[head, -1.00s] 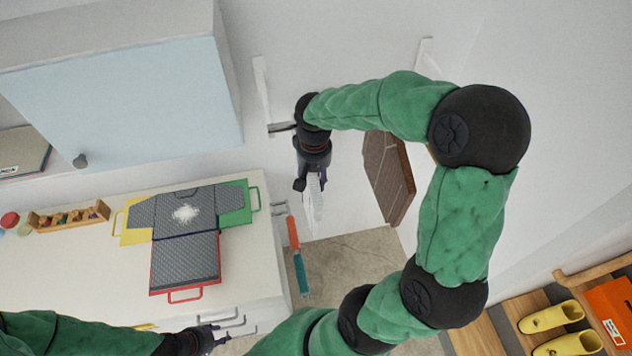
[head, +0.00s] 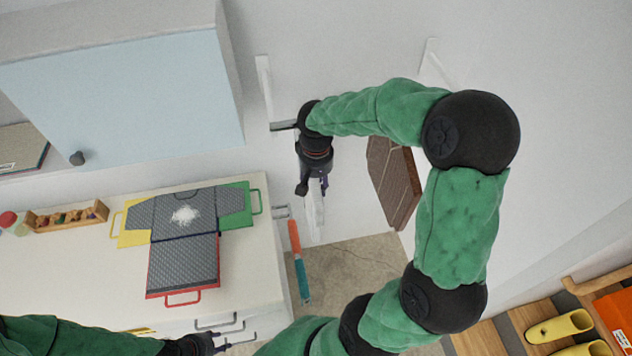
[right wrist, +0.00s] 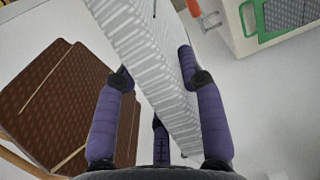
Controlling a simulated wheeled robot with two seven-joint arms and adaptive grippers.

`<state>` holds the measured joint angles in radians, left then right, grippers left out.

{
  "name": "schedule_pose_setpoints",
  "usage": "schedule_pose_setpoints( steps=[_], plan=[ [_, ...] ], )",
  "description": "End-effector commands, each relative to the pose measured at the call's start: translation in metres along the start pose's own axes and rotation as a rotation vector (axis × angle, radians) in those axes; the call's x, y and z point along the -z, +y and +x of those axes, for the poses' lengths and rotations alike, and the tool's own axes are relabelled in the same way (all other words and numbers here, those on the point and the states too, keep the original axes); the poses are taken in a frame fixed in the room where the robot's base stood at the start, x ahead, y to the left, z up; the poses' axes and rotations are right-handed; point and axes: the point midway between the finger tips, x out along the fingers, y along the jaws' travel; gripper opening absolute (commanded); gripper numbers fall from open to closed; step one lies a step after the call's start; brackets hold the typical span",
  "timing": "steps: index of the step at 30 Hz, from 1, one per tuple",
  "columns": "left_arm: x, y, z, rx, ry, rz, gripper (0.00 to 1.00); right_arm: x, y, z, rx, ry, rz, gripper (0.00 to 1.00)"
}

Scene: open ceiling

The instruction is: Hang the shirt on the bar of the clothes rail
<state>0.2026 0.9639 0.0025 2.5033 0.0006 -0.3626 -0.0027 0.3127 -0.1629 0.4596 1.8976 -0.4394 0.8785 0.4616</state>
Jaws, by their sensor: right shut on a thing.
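The shirt (head: 314,218) is a narrow white and grey patterned piece, seen nearly edge-on, hanging below my right gripper (head: 318,187) in the head view. In the right wrist view the striped shirt (right wrist: 150,62) runs between the purple fingers of my right gripper (right wrist: 158,78), which is shut on it. A dark stub of the rail's bar (head: 283,126) shows at the left wall bracket (head: 266,88); my right arm hides the rest. The shirt is below bar height in the picture, and I see no contact with the bar. My left gripper (head: 212,343) is at the bottom edge, small and partly cut off.
A folding board (head: 185,262) with coloured handles lies on the white counter (head: 75,270). A blue cabinet (head: 130,100) hangs at upper left. A brown panel (head: 392,180) is right of the shirt. Yellow shoes (head: 560,327) stand at lower right.

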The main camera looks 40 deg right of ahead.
Motion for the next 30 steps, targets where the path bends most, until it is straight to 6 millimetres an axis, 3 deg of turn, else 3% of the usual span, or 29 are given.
schedule_pose_setpoints(
  steps=[7,8,10,23,30],
  plan=[
    [0.000,0.000,0.000,0.000,0.000,0.000,0.40,0.000,0.000,-0.001,0.000,0.002,0.000,0.00],
    [0.000,0.000,0.000,0.000,0.000,0.000,0.40,0.000,0.000,-0.001,0.000,0.002,0.000,0.45],
    [0.000,0.000,0.000,0.000,0.000,0.000,0.40,0.000,0.000,-0.001,0.000,0.001,0.000,0.65],
    [0.000,0.000,0.000,0.000,0.000,0.000,0.40,0.000,0.000,-0.004,0.000,0.001,0.000,0.67],
    [0.000,0.000,0.000,0.000,0.000,0.000,0.40,0.001,0.000,-0.040,0.001,0.006,0.001,0.67]
  ],
)
